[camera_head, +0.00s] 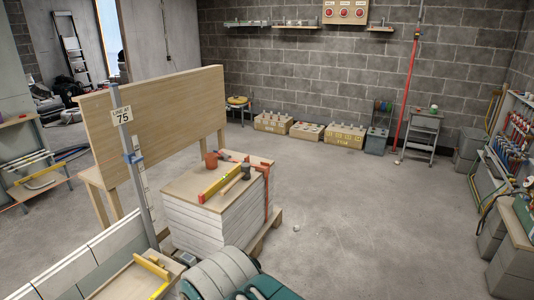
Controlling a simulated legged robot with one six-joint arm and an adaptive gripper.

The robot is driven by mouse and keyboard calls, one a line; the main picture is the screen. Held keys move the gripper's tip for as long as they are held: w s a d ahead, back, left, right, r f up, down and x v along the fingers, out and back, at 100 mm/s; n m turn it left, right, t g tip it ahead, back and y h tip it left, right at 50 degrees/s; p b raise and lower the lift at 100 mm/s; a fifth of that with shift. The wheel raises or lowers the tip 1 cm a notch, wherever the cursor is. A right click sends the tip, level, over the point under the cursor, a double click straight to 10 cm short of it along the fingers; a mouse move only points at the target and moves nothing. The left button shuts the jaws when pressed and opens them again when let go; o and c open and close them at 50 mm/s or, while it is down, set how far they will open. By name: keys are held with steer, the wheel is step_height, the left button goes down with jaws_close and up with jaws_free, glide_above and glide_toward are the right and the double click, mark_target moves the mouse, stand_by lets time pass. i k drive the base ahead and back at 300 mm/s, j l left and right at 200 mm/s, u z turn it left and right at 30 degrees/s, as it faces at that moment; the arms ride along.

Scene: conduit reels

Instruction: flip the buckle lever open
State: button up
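I cannot make out a buckle lever in the head view; it may be hidden or too small to tell. A blue clamp-like piece (133,158) sits on an upright grey post (143,190) at the left, below a sign reading 75 (122,115). A red bar or clamp (267,190) runs down the right side of a stack of white boards (205,222). I cannot tell whether either piece has a buckle. My gripper is not recognisable in this view.
A yellow level (220,180) and several tools lie on the board stack. A tall wooden panel (165,120) stands behind it. Crates (345,134) line the back wall beside a step stool (422,135). A bench (513,225) stands at right. The concrete floor (370,220) between is mostly clear.

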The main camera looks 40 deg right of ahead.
mark_target(221, 152)
steer(key=z, duration=1.05)
steer(key=i+l+z, duration=0.6)
steer(key=i, duration=0.25)
steer(key=i+l+z, duration=0.25)
steer(key=i, duration=0.2)
steer(key=i+z, duration=0.3)
steer(key=i, duration=0.15)
steer(key=i+j+z, duration=0.15)
steer(key=i, duration=1.3)
steer(key=i+u, duration=0.15)
steer(key=i, duration=0.6)
steer(key=i+l+u, duration=0.15)
steer(key=i, duration=0.6)
steer(key=i+j+u, duration=0.1)
steer(key=i+u, duration=0.5)
steer(key=u, duration=0.15)
steer(key=i+u, duration=0.4)
steer(key=i+l+u, duration=0.2)
steer(key=u, duration=0.15)
steer(key=i+j+u, duration=0.15)
steer(key=i+u, duration=0.6)
steer(key=u, duration=0.15)
steer(key=i+l+u, duration=0.1)
steer(key=i+u, duration=0.3)
